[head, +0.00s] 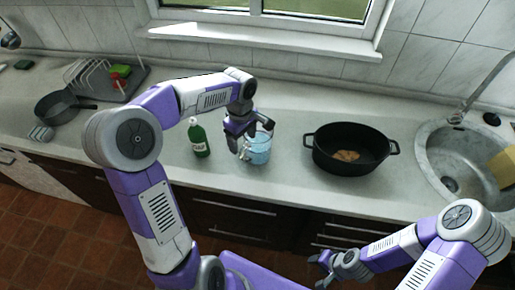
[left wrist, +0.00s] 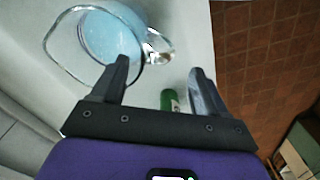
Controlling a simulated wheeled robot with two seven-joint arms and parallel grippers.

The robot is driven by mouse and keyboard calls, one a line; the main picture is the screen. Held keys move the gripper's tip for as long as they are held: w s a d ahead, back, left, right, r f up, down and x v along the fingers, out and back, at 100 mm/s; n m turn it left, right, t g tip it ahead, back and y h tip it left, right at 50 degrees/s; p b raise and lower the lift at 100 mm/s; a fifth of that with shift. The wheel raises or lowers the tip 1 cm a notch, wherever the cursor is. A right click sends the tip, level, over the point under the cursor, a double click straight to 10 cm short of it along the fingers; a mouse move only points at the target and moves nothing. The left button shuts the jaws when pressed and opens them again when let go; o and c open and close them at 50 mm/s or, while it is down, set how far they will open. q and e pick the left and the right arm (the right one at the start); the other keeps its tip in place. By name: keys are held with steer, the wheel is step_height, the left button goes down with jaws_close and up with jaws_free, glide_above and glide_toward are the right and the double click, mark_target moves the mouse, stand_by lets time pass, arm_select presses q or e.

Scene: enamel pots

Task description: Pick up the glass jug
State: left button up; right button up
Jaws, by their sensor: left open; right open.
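The glass jug (head: 260,152) stands on the counter near the middle of the head view, with pale blue contents. In the left wrist view the jug (left wrist: 108,36) is at the upper left, and its handle (left wrist: 157,46) points toward the space ahead of the fingertips. My left gripper (head: 246,142) is open and empty above and beside the jug; one finger (left wrist: 122,72) overlaps the jug's near side in the wrist view. Whether it touches the glass I cannot tell. My right gripper (head: 324,268) is open and empty, low in front of the counter.
A green bottle (head: 199,141) stands left of the jug, close to my left arm. A black pot (head: 340,163) with food inside stands to the right, before the sink (head: 462,172). A pan (head: 56,106) and dish rack (head: 100,80) are at the left.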

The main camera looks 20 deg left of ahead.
mark_target(244, 150)
arm_select(q)
steer(key=shift+w+f, duration=0.2)
steer(key=shift+f, duration=0.6)
steer(key=shift+s+f+b, duration=0.15)
steer(key=shift+f+b, duration=0.2)
steer(key=shift+f, duration=0.4)
steer(key=f, duration=0.2)
steer(key=f+b, duration=0.1)
steer(key=f, duration=0.2)
steer(key=shift+s+d, duration=0.1)
steer(key=shift+d, duration=0.1)
steer(key=shift+r, duration=0.1)
jaws_close()
steer(key=shift+r, duration=0.1)
